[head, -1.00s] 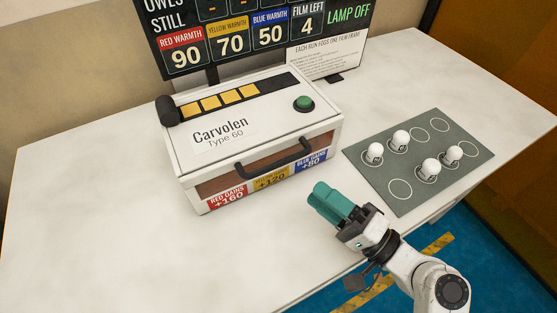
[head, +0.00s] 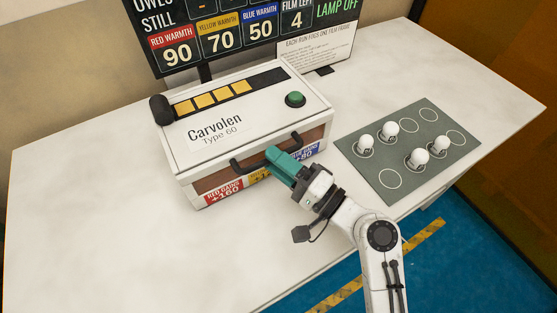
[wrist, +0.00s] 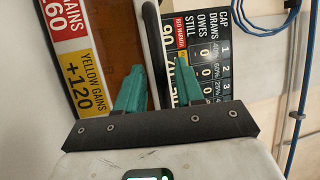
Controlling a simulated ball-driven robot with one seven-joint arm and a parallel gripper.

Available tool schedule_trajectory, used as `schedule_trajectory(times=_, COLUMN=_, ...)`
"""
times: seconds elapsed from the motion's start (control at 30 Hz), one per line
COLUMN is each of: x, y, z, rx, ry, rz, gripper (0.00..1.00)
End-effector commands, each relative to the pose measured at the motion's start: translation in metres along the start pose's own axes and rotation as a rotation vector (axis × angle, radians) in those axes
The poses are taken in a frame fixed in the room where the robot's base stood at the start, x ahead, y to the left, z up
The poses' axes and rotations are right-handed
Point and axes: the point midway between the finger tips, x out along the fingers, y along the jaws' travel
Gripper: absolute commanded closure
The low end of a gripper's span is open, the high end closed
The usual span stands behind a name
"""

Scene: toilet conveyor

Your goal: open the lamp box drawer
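The lamp box (head: 247,110) is a white case lettered "Carvolen Type 60" on the table. Its brown drawer front (head: 211,180) appears flush with the case, so the drawer looks shut. A black bar handle (head: 244,167) runs across that front. My gripper (head: 274,155) has teal fingers and reaches the handle near its middle, hiding part of it. In the wrist view the fingers of my gripper (wrist: 159,74) are apart, with the dark handle (wrist: 152,40) showing between them. I cannot tell whether either finger touches it.
A grey mat (head: 372,180) with several white bulbs lies right of the box. A green button (head: 295,99) and yellow tiles (head: 205,101) are on the box top. A display board (head: 225,45) stands behind. The white table (head: 90,200) is clear at left and in front.

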Motion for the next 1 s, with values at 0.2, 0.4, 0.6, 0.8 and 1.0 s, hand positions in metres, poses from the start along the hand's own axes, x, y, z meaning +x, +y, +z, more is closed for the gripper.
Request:
schedule_trajectory(times=0.2, x=-0.0003, y=-0.0001, z=0.0, rx=0.0, ry=0.0, rz=0.0, gripper=0.85)
schedule_trajectory(times=0.4, x=-0.0004, y=0.0, z=0.0, rx=0.0, ry=0.0, rz=0.0, gripper=1.0)
schedule_trajectory(times=0.6, x=-0.0005, y=0.0002, z=0.0, rx=0.0, ry=0.0, rz=0.0, gripper=1.0)
schedule_trajectory(times=0.8, x=-0.0005, y=0.0003, z=-0.0001, rx=0.001, ry=0.0, rz=0.001, gripper=1.0)
schedule_trajectory(times=1.0, x=-0.0011, y=0.001, z=0.0001, rx=0.0, ry=0.001, rz=0.001, gripper=1.0)
